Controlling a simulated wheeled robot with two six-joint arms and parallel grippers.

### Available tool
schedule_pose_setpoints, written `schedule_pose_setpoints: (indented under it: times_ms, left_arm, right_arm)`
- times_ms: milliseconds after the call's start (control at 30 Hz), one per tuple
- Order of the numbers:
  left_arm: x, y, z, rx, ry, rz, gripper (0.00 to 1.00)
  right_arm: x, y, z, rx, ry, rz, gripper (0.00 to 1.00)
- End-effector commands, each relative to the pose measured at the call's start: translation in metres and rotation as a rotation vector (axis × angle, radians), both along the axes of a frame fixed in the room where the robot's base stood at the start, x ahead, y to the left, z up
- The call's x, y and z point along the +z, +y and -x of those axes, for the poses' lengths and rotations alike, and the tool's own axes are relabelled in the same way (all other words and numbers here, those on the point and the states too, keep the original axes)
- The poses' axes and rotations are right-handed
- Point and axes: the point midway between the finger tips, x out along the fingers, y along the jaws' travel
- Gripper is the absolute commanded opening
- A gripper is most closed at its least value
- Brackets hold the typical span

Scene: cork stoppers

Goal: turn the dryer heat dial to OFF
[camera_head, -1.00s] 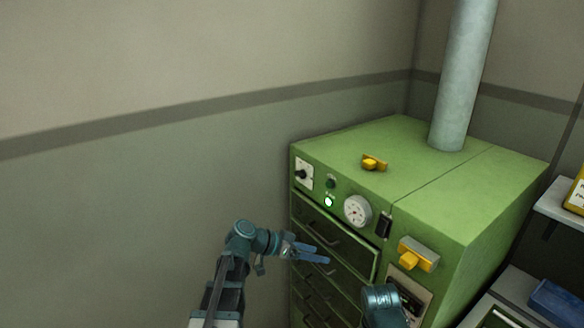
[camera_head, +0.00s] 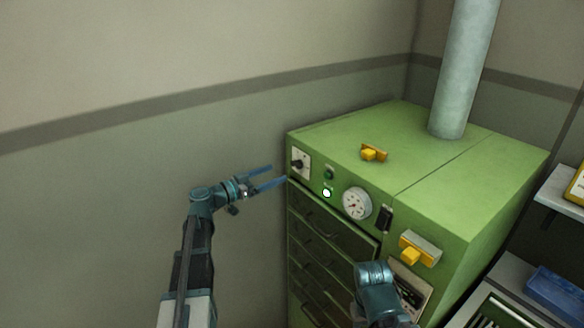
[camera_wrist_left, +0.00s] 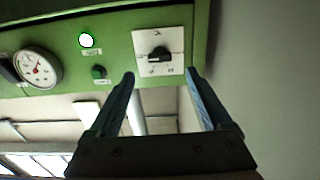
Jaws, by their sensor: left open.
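The green dryer (camera_head: 430,180) stands at the right in the head view. Its heat dial (camera_head: 299,163) is a black knob on a white plate at the top left of the front panel. In the left wrist view the dial (camera_wrist_left: 159,54) is just beyond the fingertips, its knob lying roughly sideways; the plate's lettering is too small to read. My left gripper (camera_head: 279,174) is open and empty, just left of the dial plate in the head view. It also shows in the left wrist view (camera_wrist_left: 160,75), apart from the knob. My right arm (camera_head: 375,285) shows at the bottom; its fingers are hidden.
A lit lamp (camera_head: 326,193), a green button (camera_head: 328,173) and a round gauge (camera_head: 357,203) sit right of the dial. Below are drawers with handles. Yellow pieces (camera_head: 373,153) sit on the dryer's top. The wall to the left is clear.

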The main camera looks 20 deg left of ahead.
Motion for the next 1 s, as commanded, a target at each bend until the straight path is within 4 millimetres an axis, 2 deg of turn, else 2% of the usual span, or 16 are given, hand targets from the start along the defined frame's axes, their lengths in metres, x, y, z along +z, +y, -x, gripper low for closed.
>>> schedule_pose_setpoints:
  times_ms: [33, 200, 400, 600, 867, 900, 1000]
  left_arm:
    - [0.000, -0.007, -0.011, -0.004, 0.000, 0.000, 0.82]
    - [0.000, -0.026, -0.036, -0.002, 0.001, -0.001, 0.82]
    - [0.000, -0.042, -0.055, -0.002, 0.001, 0.000, 0.82]
    - [0.000, -0.049, -0.063, 0.000, 0.001, 0.000, 0.82]
    - [0.000, -0.049, -0.063, 0.000, 0.001, 0.000, 0.82]
    - [0.000, -0.049, -0.063, 0.000, 0.001, 0.000, 0.81]
    - [0.000, -0.049, -0.063, 0.000, 0.001, 0.000, 0.63]
  right_arm:
    - [0.000, 0.000, 0.000, 0.000, 0.000, 0.000, 0.50]
    - [0.000, 0.000, 0.000, 0.000, 0.000, 0.000, 0.50]
    - [0.000, 0.000, 0.000, 0.000, 0.000, 0.000, 0.50]
    - [0.000, 0.000, 0.000, 0.000, 0.000, 0.000, 0.50]
    - [0.000, 0.000, 0.000, 0.000, 0.000, 0.000, 0.50]
    - [0.000, 0.000, 0.000, 0.000, 0.000, 0.000, 0.50]
    - [0.000, 0.000, 0.000, 0.000, 0.000, 0.000, 0.50]
